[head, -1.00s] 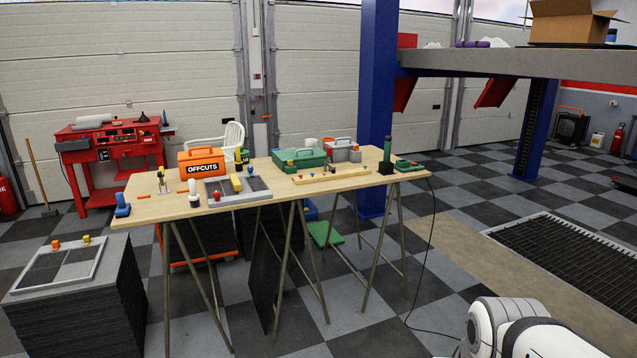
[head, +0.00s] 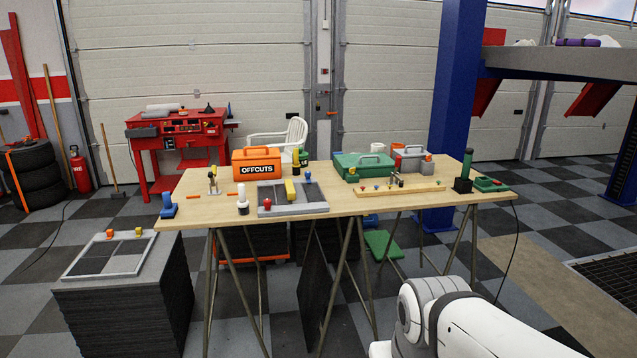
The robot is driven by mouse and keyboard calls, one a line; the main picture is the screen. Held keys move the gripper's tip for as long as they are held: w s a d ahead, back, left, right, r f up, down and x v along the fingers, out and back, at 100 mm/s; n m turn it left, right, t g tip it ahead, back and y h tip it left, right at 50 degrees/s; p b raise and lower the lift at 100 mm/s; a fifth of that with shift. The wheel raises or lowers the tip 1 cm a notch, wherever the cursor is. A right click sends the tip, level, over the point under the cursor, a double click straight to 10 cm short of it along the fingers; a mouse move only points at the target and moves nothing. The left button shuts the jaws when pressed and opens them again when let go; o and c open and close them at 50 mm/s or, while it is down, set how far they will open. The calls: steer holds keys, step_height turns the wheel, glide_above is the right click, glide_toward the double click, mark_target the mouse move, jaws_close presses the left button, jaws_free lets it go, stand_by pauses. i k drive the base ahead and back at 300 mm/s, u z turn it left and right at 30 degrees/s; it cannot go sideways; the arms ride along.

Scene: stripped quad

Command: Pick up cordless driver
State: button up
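A wooden trestle table (head: 343,204) stands ahead of me with many small items on it. I cannot tell for certain which item is the cordless driver. A dark green upright cylinder on a black base (head: 463,184) stands at the table's right end, beside a low green block (head: 490,184). A small blue upright item (head: 168,206) stands at the left front corner. My gripper is not in view; only white links of my arm show at the lower right, apart from the table.
The table also holds an orange OFFCUTS box (head: 258,177), a green toolbox (head: 350,167), a grey toolbox (head: 407,151) and a grey tray (head: 274,211). A dark stack (head: 125,307) with a tray stands front left. A blue post (head: 457,75) rises behind the table. A cable hangs at the right.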

mark_target(468, 157)
steer(key=u, duration=0.1)
steer(key=i, duration=1)
steer(key=z, duration=0.4)
